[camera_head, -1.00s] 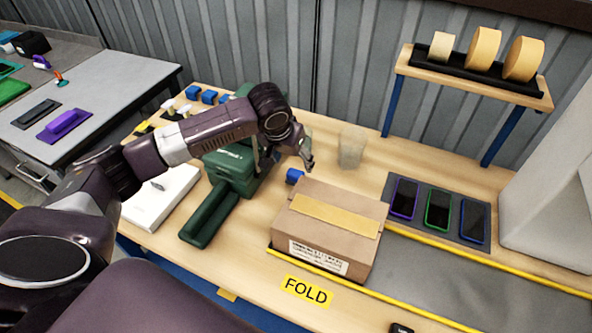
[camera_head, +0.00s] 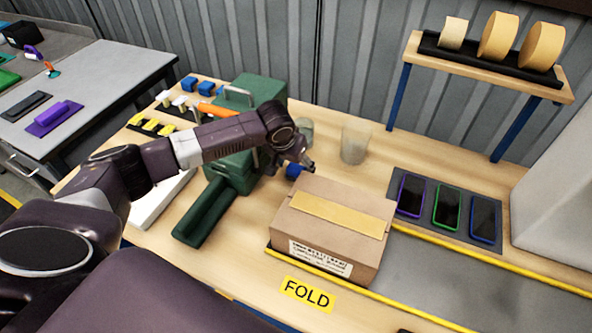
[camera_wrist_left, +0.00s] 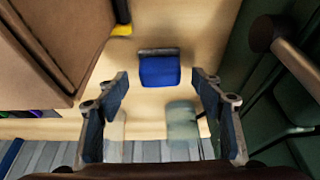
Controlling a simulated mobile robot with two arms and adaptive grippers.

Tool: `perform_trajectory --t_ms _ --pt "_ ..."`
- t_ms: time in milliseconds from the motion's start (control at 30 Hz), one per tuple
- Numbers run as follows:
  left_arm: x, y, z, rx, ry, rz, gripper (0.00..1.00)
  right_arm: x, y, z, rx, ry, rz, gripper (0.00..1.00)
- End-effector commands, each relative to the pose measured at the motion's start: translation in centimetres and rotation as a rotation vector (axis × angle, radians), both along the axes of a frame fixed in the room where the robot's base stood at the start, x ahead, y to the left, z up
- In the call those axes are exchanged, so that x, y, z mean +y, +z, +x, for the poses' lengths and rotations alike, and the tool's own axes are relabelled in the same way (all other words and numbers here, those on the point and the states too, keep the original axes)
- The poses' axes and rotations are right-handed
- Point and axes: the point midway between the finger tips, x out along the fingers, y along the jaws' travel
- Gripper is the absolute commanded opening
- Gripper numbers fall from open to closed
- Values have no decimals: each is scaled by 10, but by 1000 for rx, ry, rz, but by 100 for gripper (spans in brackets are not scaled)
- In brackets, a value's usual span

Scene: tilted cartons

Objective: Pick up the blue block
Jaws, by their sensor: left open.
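The blue block (camera_head: 294,170) sits on the wooden bench between the brown carton (camera_head: 330,228) and the green machine (camera_head: 208,205). My left gripper (camera_head: 303,165) is over it in the head view and partly covers it. In the left wrist view the blue block (camera_wrist_left: 159,71), with a dark strip along one edge, appears between the two fingertips of the left gripper (camera_wrist_left: 161,76). The fingers are spread and nothing is held. I cannot tell the exact height of the fingers above the block. My right gripper is not in view.
The carton stands close on one side, and the green machine (camera_wrist_left: 288,95) on the other. A translucent cup (camera_head: 355,141) stands behind the block. Several phones lie on a grey mat (camera_head: 409,221) at right. More blue pieces (camera_head: 205,88) lie at back left.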

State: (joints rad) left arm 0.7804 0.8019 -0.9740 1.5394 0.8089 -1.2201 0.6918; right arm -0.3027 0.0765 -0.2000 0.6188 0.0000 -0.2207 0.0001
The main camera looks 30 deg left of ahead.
Motion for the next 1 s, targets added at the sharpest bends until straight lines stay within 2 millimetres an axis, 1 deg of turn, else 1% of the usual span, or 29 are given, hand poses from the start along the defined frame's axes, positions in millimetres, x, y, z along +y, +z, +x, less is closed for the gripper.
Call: perform_trajectory --t_ms 133,400,467,833,1000 --pt "0 -14 7 -1 0 0 61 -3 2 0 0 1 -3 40" --pt "0 -17 8 -3 -1 1 61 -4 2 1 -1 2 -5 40" --pt "0 -17 8 -3 -1 1 55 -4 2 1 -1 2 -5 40" --pt "0 -16 8 -2 -1 0 15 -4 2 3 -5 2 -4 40" --pt "0 -16 8 -3 0 0 15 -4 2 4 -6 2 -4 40"
